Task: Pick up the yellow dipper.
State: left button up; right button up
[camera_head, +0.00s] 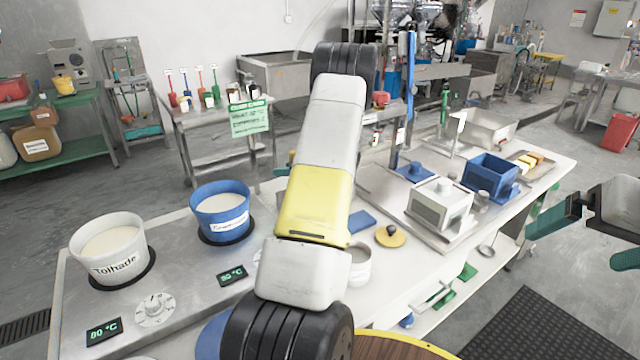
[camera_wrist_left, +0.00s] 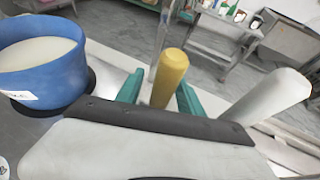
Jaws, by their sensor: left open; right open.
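The yellow dipper shows in the left wrist view as an upright, round-topped yellow handle (camera_wrist_left: 168,78). Its lower end is hidden behind my gripper. In the head view I cannot make it out; my left arm covers that area. My left gripper (camera_wrist_left: 159,92) is open, with one teal finger on each side of the yellow handle; I cannot tell whether either touches it. In the head view the left gripper is mostly hidden behind my arm, with a bit of teal (camera_head: 291,158) showing. My right gripper (camera_head: 578,243) is open and empty at the right edge, away from the table.
A blue pot (camera_head: 221,207) of white liquid stands on the heater, near my left gripper; it also shows in the wrist view (camera_wrist_left: 42,62). A white pot (camera_head: 107,247) stands further left. A yellow lid-like disc (camera_head: 390,237) and white cup (camera_head: 360,264) lie right of my arm.

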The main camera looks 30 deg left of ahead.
pick_arm(q)
jog(key=shift+c, duration=0.3)
grip_shut()
jog(key=shift+r, duration=0.1)
